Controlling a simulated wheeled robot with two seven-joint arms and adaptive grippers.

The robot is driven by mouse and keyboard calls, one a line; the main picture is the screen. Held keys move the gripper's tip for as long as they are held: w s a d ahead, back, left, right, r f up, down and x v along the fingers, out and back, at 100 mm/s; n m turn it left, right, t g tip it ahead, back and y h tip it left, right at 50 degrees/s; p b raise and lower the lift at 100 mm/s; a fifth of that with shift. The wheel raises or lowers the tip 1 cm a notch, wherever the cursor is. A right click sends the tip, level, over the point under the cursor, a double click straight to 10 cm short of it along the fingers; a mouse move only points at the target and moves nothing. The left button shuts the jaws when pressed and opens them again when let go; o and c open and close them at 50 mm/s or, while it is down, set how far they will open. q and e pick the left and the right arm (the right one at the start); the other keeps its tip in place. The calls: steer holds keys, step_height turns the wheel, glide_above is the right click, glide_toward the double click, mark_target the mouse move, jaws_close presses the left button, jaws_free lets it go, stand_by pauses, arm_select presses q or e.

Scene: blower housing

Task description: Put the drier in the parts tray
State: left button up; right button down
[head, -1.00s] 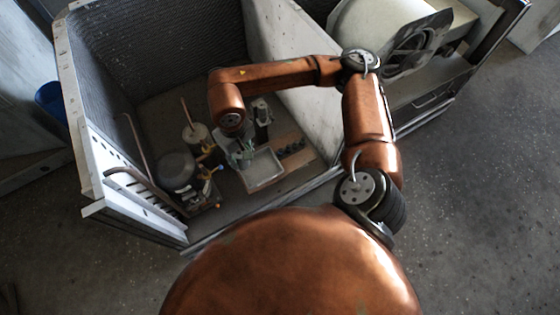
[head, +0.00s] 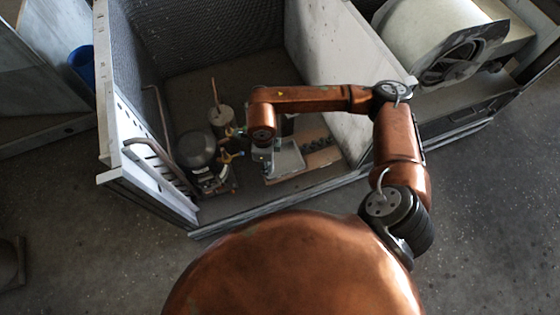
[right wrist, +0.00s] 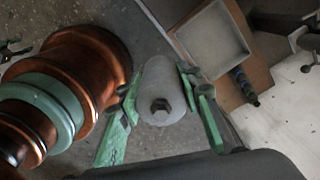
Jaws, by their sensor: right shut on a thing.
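The drier (right wrist: 160,108) is a pale grey cylinder with a dark hex fitting on its near end. My right gripper (right wrist: 160,82), with green fingers, is shut on it, one finger on each side. The parts tray (right wrist: 212,42) is a shallow light rectangular tray, up and right of the drier in the right wrist view. The drier's height above the floor is unclear. My left gripper is out of view.
A dark compressor (head: 195,150) and a tan cylinder (head: 221,116) with pipes stand left of the tray. Brown board (head: 322,158) with small dark parts lies right of it. A white partition (head: 325,70) and the housing's left wall (head: 150,185) bound the space.

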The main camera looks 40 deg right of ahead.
step_height(320, 180, down, 10)
steer(key=m+b, duration=0.2)
steer(key=m, duration=1.4)
steer(key=w+d+f+b, duration=0.2)
steer(key=w+d+f, duration=0.1)
steer(key=f, duration=0.1)
steer(key=w+d+f+b, duration=0.3)
steer(key=f, duration=0.1)
steer(key=w+d+f+b, duration=0.3)
steer(key=f, duration=0.1)
steer(key=shift+w+d+f, duration=0.15)
steer(key=shift+w+d, duration=0.1)
steer(key=shift+d, duration=0.1)
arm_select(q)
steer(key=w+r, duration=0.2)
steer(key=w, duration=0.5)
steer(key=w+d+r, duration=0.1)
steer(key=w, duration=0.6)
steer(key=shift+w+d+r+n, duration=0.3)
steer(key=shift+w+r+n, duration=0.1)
arm_select(e)
steer(key=shift+f, duration=0.1)
